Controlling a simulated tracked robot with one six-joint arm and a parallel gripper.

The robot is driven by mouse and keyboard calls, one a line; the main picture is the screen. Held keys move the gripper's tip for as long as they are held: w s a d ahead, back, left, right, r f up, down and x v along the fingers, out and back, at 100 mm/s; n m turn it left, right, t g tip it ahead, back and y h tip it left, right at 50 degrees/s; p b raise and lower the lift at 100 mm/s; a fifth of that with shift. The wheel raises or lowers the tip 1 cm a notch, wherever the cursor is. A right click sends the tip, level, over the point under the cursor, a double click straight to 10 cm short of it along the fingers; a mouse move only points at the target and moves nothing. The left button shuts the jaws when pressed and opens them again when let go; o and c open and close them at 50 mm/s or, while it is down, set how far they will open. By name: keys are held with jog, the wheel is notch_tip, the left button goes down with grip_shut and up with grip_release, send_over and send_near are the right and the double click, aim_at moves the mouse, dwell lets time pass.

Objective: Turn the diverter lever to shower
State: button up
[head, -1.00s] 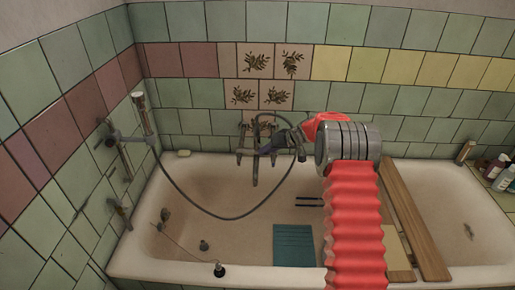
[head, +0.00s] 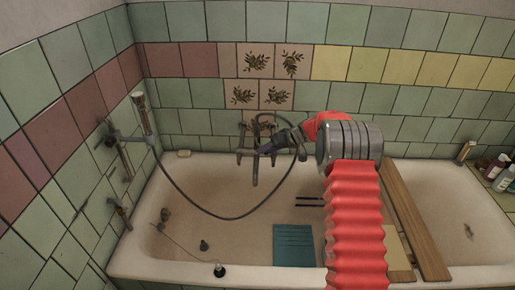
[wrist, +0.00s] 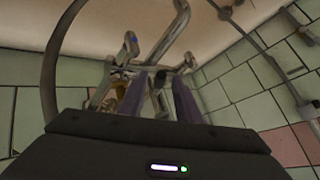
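The mixer tap (head: 254,160) is on the back wall above the tub, with its spout hanging down and a hose joined to it. It shows upside down in the wrist view (wrist: 172,35), beyond my fingers. My gripper (head: 266,148) reaches the tap's middle from the right. In the wrist view, my two purple fingers (wrist: 160,92) stand apart, with a small dark part between them. I cannot tell whether this part is the diverter lever, or whether the fingers touch it. The lever is not clearly made out in the head view.
The grey hose (head: 190,203) loops from the tap to the hand shower (head: 139,101) on the left wall. The bathtub (head: 180,268) holds a teal mat (head: 294,246). A wooden board (head: 415,225) lies across the tub at right. Bottles (head: 495,170) stand on the far right ledge.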

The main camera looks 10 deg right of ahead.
jog(key=shift+v, duration=2.7)
jog(key=s+f+m+g+h, duration=0.1)
jog(key=s+f+m+g, duration=0.25)
jog(key=s, duration=0.85)
jog(key=s+a+r+t+h, duration=0.1)
jog(key=s+r, duration=0.6)
jog(key=s, duration=0.5)
jog(key=s+a+r+h, duration=0.2)
jog(key=s+r, duration=0.6)
jog(key=s, duration=0.5)
jog(key=s+a+r+n+t+h, duration=0.1)
jog(key=s+r+h, duration=0.1)
jog(key=s+r, duration=0.6)
jog(key=s, duration=0.5)
jog(key=shift+a+t, duration=0.2)
jog(key=shift+t, duration=0.15)
